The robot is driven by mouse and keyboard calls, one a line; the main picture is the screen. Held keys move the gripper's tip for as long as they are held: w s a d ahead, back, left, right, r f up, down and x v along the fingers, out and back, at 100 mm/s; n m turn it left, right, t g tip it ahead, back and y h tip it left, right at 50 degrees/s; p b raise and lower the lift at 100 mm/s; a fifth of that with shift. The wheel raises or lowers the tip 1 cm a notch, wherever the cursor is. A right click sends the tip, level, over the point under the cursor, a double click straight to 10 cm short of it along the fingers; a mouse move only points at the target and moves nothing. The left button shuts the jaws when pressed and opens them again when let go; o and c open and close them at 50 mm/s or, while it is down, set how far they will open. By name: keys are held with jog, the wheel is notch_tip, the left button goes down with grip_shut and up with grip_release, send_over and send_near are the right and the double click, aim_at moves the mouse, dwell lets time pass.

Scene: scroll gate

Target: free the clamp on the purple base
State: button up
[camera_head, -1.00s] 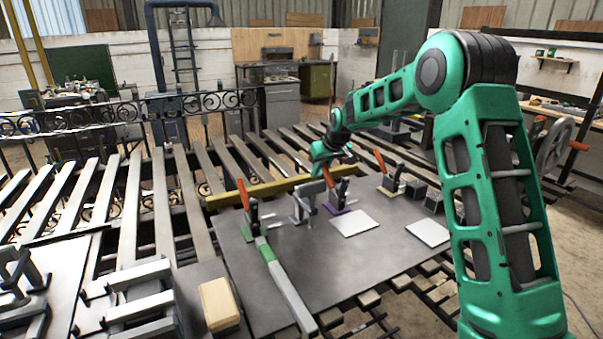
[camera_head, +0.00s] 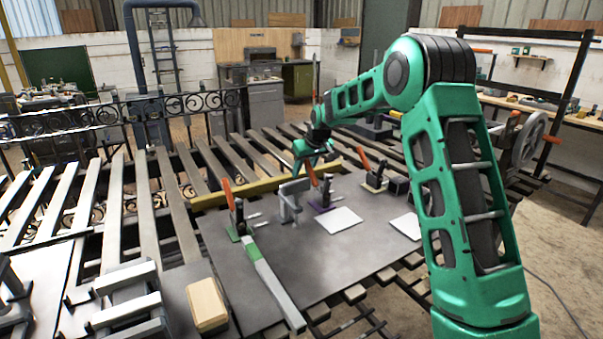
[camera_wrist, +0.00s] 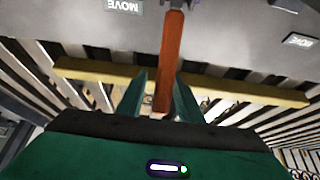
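The purple base (camera_head: 323,209) stands on the grey table plate, with a metal clamp and an upright orange handle (camera_head: 313,174) on it. My gripper (camera_head: 314,152) is just above and behind this handle in the head view. In the wrist view an orange handle (camera_wrist: 172,62) reaches down between the two green fingers of my gripper (camera_wrist: 161,78). The fingers are apart, with a gap visible at the left finger. Whether the right finger touches the handle I cannot tell. The clamp's jaw is too small to make out.
A grey metal clamp piece (camera_head: 290,201) stands close left of the purple base. Other orange-handled clamps stand at left (camera_head: 229,193) and right (camera_head: 375,173). A yellow bar (camera_head: 240,191) runs behind them. White plates (camera_head: 340,220) lie in front. The plate's front middle is clear.

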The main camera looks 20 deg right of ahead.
aim_at(308, 160)
jog(key=v, duration=1)
jog(key=shift+s+r, duration=0.15)
jog(key=shift+r, duration=0.1)
jog(key=shift+s+d, duration=0.1)
jog(key=shift+s, duration=0.05)
jog(key=s+d+m+g+h, duration=0.15)
jog(key=s+d, duration=0.25)
jog(key=s, duration=0.6)
jog(key=s+d+m+g, duration=0.15)
jog(key=s+d, duration=0.25)
jog(key=s, duration=0.6)
jog(key=s+d+m+h, duration=0.15)
jog(key=s+d, duration=0.25)
jog(key=s, duration=0.6)
jog(key=s+f+m+g+y, duration=0.1)
jog(key=s+f+m, duration=0.1)
jog(key=s, duration=1)
jog(key=s+a+f+m+g, duration=0.1)
jog(key=s+f, duration=0.3)
jog(key=s, duration=0.9)
jog(key=shift+s+f+m+g+y, duration=0.25)
jog(key=shift+f+m+g+y, duration=0.15)
jog(key=shift+m, duration=0.35)
